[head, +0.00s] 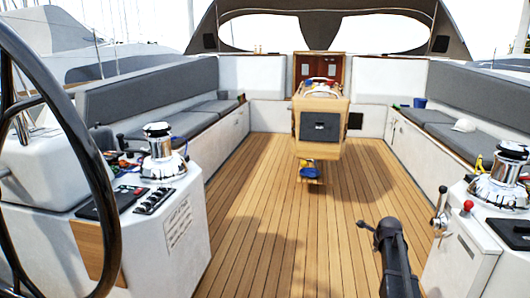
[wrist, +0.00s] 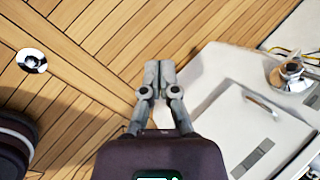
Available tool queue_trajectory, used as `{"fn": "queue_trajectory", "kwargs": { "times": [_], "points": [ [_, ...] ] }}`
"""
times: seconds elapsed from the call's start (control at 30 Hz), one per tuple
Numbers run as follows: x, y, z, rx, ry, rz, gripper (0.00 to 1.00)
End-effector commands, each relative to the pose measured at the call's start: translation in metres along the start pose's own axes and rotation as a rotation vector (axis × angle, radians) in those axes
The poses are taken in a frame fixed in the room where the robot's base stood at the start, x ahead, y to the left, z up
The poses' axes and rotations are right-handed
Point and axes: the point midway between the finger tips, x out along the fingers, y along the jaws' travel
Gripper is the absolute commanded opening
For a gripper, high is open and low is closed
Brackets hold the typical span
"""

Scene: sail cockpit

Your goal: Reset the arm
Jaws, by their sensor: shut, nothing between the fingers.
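My gripper (wrist: 158,68) shows in the wrist view, with its two grey fingers together and nothing between them. It is over the teak deck (wrist: 90,60), beside the edge of a white console (wrist: 215,75). In the head view a dark part of my arm (head: 395,262) rises from the bottom edge, right of the middle, over the deck (head: 260,200). I cannot make out the fingers there.
A white right console (head: 462,255) with a chrome winch (head: 500,180) and red-knobbed lever stands close to my arm. At left are a steering wheel (head: 75,140) and another winch (head: 158,155). A wooden table (head: 320,95) stands ahead. The middle deck is clear.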

Motion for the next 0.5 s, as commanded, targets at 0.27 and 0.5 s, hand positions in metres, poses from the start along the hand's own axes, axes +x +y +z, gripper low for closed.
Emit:
{"fn": "queue_trajectory", "kwargs": {
  "times": [0.27, 0.5],
  "points": [
    [-0.024, 0.082, 0.019, -0.458, 0.005, 0.109, 0.0],
    [-0.045, 0.146, 0.029, -0.853, -0.021, 0.204, 0.0]
  ]
}}
